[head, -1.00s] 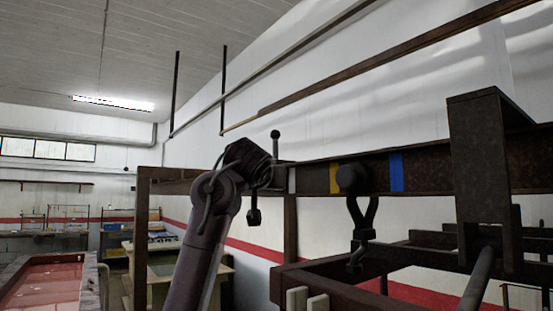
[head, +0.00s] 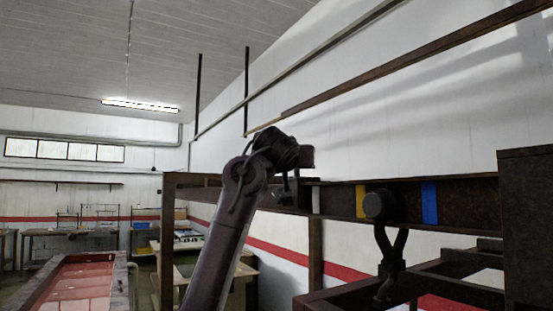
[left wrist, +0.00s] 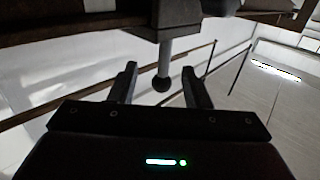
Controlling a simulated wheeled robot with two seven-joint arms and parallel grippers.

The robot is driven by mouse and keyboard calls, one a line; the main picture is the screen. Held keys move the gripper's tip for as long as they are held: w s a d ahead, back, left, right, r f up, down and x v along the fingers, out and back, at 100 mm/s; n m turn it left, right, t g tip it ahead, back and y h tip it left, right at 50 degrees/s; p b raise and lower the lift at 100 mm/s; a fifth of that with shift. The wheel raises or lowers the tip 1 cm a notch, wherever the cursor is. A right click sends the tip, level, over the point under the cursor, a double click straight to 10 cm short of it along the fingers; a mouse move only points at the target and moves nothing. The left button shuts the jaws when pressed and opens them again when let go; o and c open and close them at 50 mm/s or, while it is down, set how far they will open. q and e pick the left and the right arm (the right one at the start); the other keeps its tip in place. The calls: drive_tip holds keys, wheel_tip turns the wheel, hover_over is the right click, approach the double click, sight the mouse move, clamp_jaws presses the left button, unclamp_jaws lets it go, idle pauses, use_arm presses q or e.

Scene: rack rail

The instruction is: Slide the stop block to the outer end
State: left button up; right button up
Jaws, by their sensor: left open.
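The stop block (head: 302,197) is a dark block on the brown rail (head: 340,200), just left of a white mark. Its upright post is hidden behind my left gripper (head: 306,157) in the head view. In the left wrist view the block (left wrist: 178,14) is at the top, and its grey post ends in a dark ball knob (left wrist: 162,84). My left gripper (left wrist: 160,70) is open, with a finger on each side of the post and knob. Gaps show on both sides. My right gripper is not in view.
A trolley with a round wheel (head: 381,205) and hook (head: 391,262) hangs at the rail between a yellow mark (head: 360,201) and a blue mark (head: 429,202). A large dark box (head: 527,225) stands at the right. A red-topped basin (head: 75,285) is at lower left.

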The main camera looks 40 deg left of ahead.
use_arm(q)
drive_tip(key=p+x, duration=0.1)
drive_tip(key=x, duration=0.1)
drive_tip(key=shift+w+a+r, duration=0.15)
drive_tip(key=shift+w+r, duration=0.05)
drive_tip(key=shift+w, duration=0.1)
drive_tip(key=shift+f, duration=0.2)
drive_tip(key=shift+w+a+r+p, duration=0.15)
drive_tip(key=shift+w+p, duration=0.35)
drive_tip(key=shift+p, duration=0.2)
drive_tip(key=shift+w+a+p, duration=0.35)
drive_tip(key=shift+w+p, duration=0.2)
drive_tip(key=shift+w, duration=0.1)
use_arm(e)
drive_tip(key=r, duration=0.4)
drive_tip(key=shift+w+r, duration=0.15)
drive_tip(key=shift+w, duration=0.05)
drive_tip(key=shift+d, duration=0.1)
use_arm(q)
drive_tip(key=c, duration=0.6)
drive_tip(key=shift+s+a, duration=0.1)
clamp_jaws()
